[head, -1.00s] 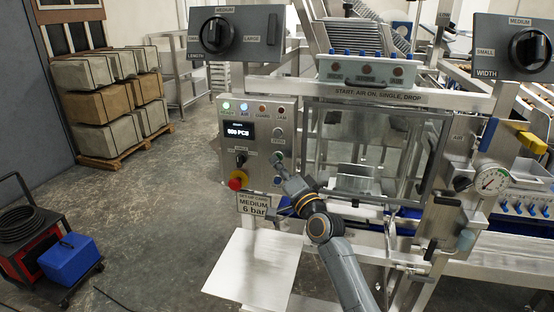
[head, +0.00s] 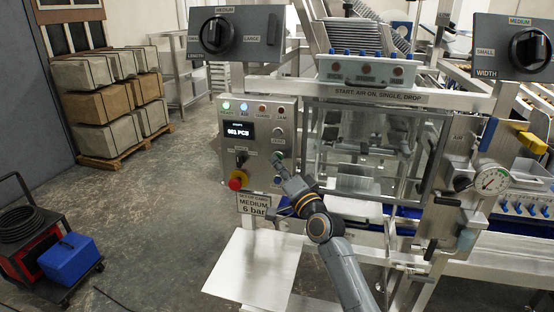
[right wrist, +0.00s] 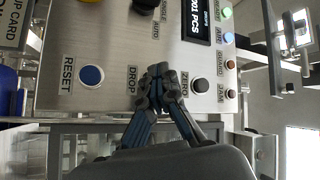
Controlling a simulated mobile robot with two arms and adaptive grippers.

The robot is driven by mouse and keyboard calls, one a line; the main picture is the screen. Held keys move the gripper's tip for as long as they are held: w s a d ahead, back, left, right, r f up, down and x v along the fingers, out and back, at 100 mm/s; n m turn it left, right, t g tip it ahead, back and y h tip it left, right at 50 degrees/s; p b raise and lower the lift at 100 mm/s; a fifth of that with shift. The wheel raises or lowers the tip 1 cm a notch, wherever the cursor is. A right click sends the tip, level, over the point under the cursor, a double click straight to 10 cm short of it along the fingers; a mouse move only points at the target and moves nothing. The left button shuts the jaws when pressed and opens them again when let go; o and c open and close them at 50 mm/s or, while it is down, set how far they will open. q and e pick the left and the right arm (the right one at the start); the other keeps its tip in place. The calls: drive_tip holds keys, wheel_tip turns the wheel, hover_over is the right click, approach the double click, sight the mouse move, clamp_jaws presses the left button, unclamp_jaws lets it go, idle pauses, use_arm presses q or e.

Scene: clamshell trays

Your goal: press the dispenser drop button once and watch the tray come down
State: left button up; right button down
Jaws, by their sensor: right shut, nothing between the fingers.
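The control panel (head: 258,150) has a lit display (head: 240,131) that appears to read 001 PCS. My right gripper (head: 279,163) is shut and empty, with its fingertips at the panel by the DROP label (right wrist: 132,80). The fingertips cover the drop button in the right wrist view (right wrist: 160,80), so I cannot tell whether they touch it or how far it is pressed. A stack of clear trays (head: 384,37) leans in the dispenser on top. Behind the clear guard, a pale shape (head: 355,185) shows low down; I cannot tell surely whether it is a tray. My left gripper is out of view.
Beside the drop button are the blue RESET button (right wrist: 91,76) and the ZERO button (right wrist: 198,84). A red emergency stop (head: 238,180) sits lower left on the panel. A bare metal shelf (head: 255,270) lies below.

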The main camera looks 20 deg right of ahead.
drive_tip(key=shift+s, duration=0.1)
drive_tip(key=shift+s+a+p, duration=0.45)
drive_tip(key=shift+s+p, duration=0.15)
drive_tip(key=s+a+p, duration=0.2)
drive_tip(key=s+p, duration=0.1)
drive_tip(key=s, duration=0.1)
drive_tip(key=shift+s+a, duration=0.1)
drive_tip(key=shift+a, duration=0.3)
idle(0.4)
